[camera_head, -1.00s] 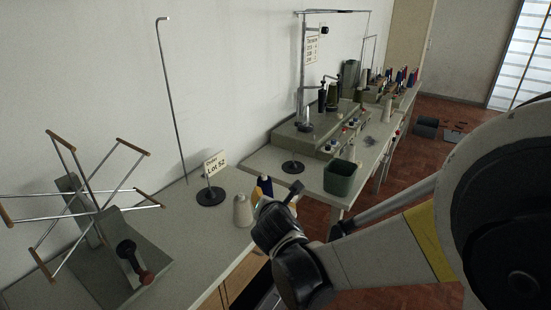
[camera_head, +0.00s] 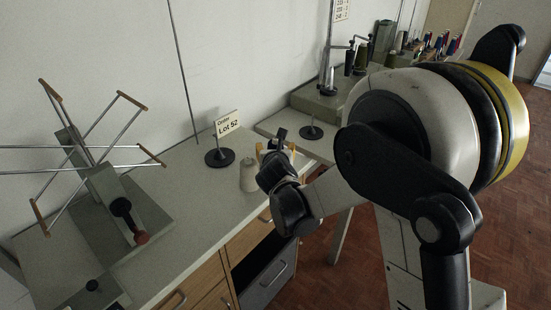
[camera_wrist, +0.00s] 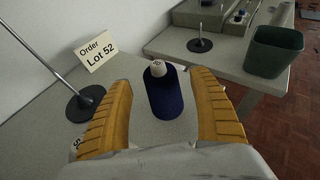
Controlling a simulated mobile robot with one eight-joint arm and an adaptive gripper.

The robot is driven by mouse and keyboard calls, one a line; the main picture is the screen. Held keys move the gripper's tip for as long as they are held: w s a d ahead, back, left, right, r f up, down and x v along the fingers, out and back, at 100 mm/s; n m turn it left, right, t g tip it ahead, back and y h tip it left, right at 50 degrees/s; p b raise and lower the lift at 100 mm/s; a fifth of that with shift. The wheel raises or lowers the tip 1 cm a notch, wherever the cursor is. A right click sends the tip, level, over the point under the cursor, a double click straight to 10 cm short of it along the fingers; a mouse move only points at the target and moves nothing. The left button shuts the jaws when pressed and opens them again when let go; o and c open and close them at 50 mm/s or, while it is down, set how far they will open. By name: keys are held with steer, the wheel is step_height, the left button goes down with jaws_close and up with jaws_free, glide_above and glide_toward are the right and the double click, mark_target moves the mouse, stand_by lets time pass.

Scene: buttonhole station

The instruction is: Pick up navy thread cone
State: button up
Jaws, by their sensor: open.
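The navy thread cone (camera_wrist: 165,102) stands upright on the grey table, with a pale top. In the wrist view it sits between the two ribbed yellow-orange fingers of my gripper (camera_wrist: 161,80). The fingers are open, with a visible gap on each side of the cone. In the head view my gripper (camera_head: 276,149) is low over the table's right end, and its dark body hides the navy cone there.
A cream cone (camera_head: 249,176) stands just left of my gripper. Behind are the "Order Lot 52" sign (camera_head: 228,124) and a thread stand with a dark round base (camera_head: 219,157). A spoked winder (camera_head: 100,165) fills the table's left. A green bin (camera_wrist: 274,55) stands on the neighbouring table.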

steer(key=x, duration=0.3)
steer(key=shift+f, duration=0.1)
steer(key=shift+s, duration=0.1)
steer(key=c, duration=1.4)
steer(key=shift+r, duration=0.2)
